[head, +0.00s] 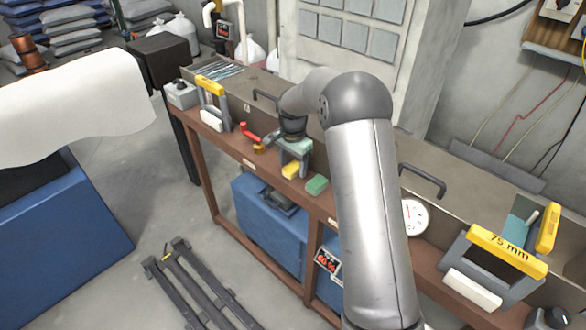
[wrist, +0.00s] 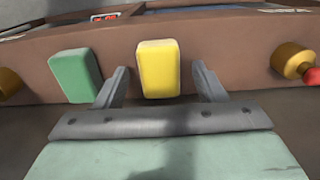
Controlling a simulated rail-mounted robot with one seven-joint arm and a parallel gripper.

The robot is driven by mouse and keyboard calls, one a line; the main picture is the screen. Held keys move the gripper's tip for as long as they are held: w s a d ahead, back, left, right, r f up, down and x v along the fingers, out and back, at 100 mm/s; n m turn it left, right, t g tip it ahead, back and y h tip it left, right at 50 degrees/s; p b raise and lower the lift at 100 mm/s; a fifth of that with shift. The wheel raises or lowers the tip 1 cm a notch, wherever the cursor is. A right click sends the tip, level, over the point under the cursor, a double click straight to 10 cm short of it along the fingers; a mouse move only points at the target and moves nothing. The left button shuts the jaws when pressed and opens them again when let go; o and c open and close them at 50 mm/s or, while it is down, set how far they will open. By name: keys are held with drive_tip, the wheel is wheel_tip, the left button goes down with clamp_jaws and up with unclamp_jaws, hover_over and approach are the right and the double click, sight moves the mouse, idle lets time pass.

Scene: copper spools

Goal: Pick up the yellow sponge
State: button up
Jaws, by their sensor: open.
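The yellow sponge (wrist: 159,68) lies on the brown ledge in front of my gripper in the wrist view. It also shows in the head view (head: 291,170), partly hidden by my gripper. My gripper (wrist: 166,84) is open, with one grey finger on each side of the sponge. Gaps show between the sponge and both fingers, the wider one on the right. In the head view my gripper (head: 290,164) is low over the ledge at the sponge. Whether the fingertips touch the ledge cannot be told.
A green sponge (wrist: 75,75) lies just left of my gripper in the wrist view; it also shows in the head view (head: 316,185). A brass valve with a red handle (wrist: 292,61) is on the other side. A tank wall (head: 240,102) rises behind the ledge (head: 237,150).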

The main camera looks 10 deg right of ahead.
sight(293, 166)
drive_tip(key=c, duration=1)
drive_tip(key=shift+c, duration=0.2)
drive_tip(key=shift+r, duration=0.2)
drive_tip(key=shift+r, duration=0.3)
wheel_tip(293, 166, up, 2)
drive_tip(key=shift+r+b, duration=0.1)
drive_tip(key=shift+b, duration=0.2)
drive_tip(key=s+d+r+b, duration=0.3)
drive_tip(key=s+r, duration=0.7)
drive_tip(key=s, duration=0.3)
drive_tip(key=shift+s+b, duration=0.35)
drive_tip(key=shift+s, duration=0.05)
